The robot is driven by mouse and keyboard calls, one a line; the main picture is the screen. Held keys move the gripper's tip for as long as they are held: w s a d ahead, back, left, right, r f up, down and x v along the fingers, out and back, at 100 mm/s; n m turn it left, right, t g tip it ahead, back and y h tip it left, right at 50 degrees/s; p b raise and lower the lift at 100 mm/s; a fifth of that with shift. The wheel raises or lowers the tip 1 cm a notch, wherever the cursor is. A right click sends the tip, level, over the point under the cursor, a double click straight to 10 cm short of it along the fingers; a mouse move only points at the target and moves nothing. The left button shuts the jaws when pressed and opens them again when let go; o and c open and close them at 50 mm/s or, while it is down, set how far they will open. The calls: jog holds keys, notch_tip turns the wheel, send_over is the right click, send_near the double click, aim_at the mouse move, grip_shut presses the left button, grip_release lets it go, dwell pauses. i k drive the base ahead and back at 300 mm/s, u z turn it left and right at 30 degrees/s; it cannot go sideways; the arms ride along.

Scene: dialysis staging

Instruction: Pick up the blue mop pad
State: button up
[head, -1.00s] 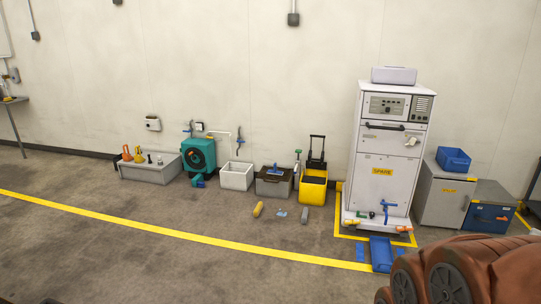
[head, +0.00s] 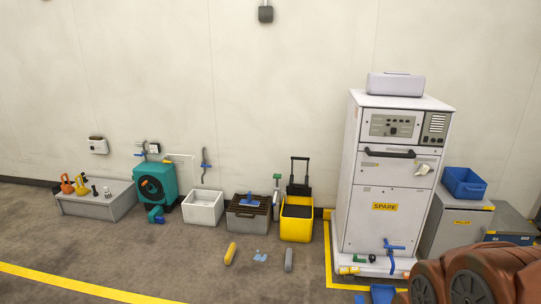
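A small light-blue flat piece (head: 260,257) lies on the floor between a yellow roll-like object (head: 230,254) and a grey one (head: 288,259). It may be the blue mop pad, but it is too small to tell. A darker blue tray-like piece (head: 382,293) lies on the floor before the white machine, cut by the lower picture edge. My reddish-brown arm fills the lower right corner. My gripper is not in view, so its opening is hidden.
A yellow bucket (head: 296,228), a grey crate (head: 246,222), a white bin (head: 203,214) and a teal reel (head: 155,186) stand along the wall. The tall white SPARE machine (head: 388,190) stands right of them.

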aim_at(249, 203)
jog(key=u, duration=0.1)
jog(key=i, duration=1.8)
jog(key=u, duration=0.6)
jog(key=i, duration=1.95)
jog(key=u, duration=0.7)
jog(key=i, duration=0.55)
jog(key=u, duration=0.05)
